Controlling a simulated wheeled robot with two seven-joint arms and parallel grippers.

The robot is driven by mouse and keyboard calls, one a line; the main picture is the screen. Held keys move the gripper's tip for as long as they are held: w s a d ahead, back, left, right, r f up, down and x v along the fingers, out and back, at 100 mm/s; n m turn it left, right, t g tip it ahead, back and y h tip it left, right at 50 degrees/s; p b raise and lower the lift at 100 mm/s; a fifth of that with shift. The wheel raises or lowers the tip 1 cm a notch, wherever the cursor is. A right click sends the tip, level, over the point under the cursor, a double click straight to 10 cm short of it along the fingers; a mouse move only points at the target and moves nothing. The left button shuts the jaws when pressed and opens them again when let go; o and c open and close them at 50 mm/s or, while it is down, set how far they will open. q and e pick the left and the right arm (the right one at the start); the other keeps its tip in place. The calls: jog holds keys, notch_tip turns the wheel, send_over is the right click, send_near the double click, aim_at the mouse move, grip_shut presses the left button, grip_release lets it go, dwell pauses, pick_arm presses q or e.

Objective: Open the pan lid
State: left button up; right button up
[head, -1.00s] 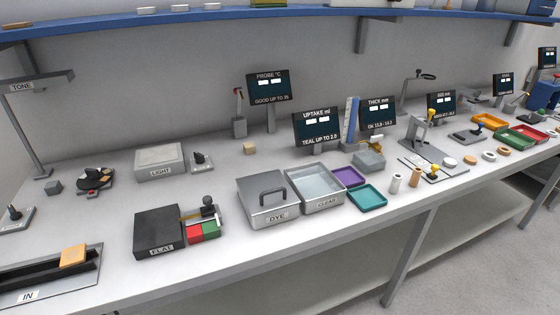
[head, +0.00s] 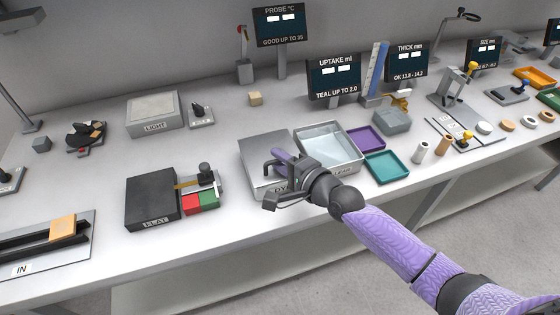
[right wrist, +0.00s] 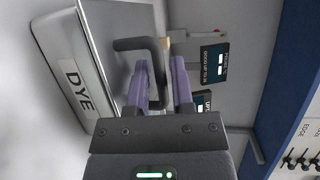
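The pan is the grey metal box labelled DYE (head: 252,150), at the middle of the bench in the head view. Its flat lid (right wrist: 115,20) is on it in the right wrist view. A dark, bent handle (right wrist: 128,44) stands up from the lid. My left gripper is out of view.
The open CLEAR pan (head: 330,150) stands right beside the DYE pan. Purple (head: 365,138) and teal (head: 387,165) trays lie further right. The black FLAT block (head: 151,200) is at the left. The UPTAKE screen (head: 333,78) stands behind.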

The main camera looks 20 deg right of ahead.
jog(key=shift+w, duration=0.1)
grip_shut()
dwell(1.4)
